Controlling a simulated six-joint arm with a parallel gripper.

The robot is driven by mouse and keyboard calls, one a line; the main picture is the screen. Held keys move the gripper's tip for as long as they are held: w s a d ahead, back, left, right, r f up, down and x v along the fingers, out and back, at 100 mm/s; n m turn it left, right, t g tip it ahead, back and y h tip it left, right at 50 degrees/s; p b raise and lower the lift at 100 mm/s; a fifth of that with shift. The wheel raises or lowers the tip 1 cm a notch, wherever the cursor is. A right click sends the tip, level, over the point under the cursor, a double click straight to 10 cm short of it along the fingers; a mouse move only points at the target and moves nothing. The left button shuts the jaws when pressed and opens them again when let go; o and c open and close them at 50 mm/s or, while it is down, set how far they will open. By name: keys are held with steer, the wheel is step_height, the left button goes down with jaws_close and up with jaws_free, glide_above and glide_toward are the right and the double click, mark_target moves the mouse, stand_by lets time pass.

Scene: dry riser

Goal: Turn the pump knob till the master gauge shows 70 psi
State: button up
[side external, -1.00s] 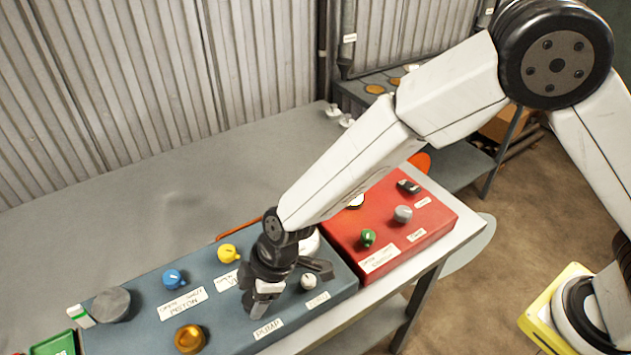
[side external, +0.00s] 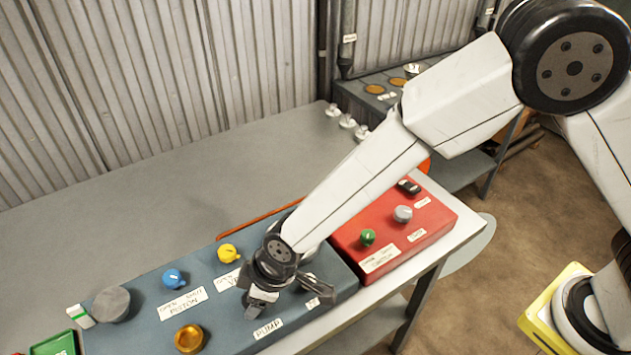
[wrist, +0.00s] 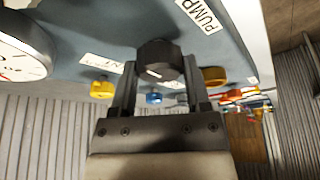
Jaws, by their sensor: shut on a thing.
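The pump knob (wrist: 158,60) is dark with a pale mark and sits between my gripper's two fingers in the wrist view. My gripper (wrist: 158,78) is shut on it. In the side view my gripper (side external: 262,302) is down at the blue panel (side external: 225,320), just behind the PUMP label (side external: 268,328), and hides the knob. A white round gauge (wrist: 18,55) is cut off at the left of the wrist view. Its reading cannot be made out, and I cannot tell whether it is the master gauge. The arm covers most of a white dial in the side view.
The blue panel also carries a yellow knob (side external: 228,253), a blue knob (side external: 174,278), a brass knob (side external: 190,338) and a grey disc (side external: 111,304). A red panel (side external: 440,215) with green and grey knobs stands to the right. The bench (side external: 150,215) behind is mostly clear.

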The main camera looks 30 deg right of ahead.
steer(key=shift+a+m+t+h, duration=0.1)
steer(key=shift+m+t+h, duration=0.25)
steer(key=shift+m, duration=0.9)
steer(key=shift+a+m+t+h, duration=0.1)
steer(key=shift+m+t+h, duration=0.2)
steer(key=shift+m, duration=0.95)
steer(key=shift+m+h, duration=0.25)
steer(key=shift+m, duration=0.25)
steer(key=shift+m+t+h, duration=0.25)
steer(key=shift+m+h, duration=0.45)
steer(key=shift+m, duration=1.2)
steer(key=o, duration=1.3)
steer(key=shift+s+r, duration=0.15)
steer(key=shift+v, duration=3.8)
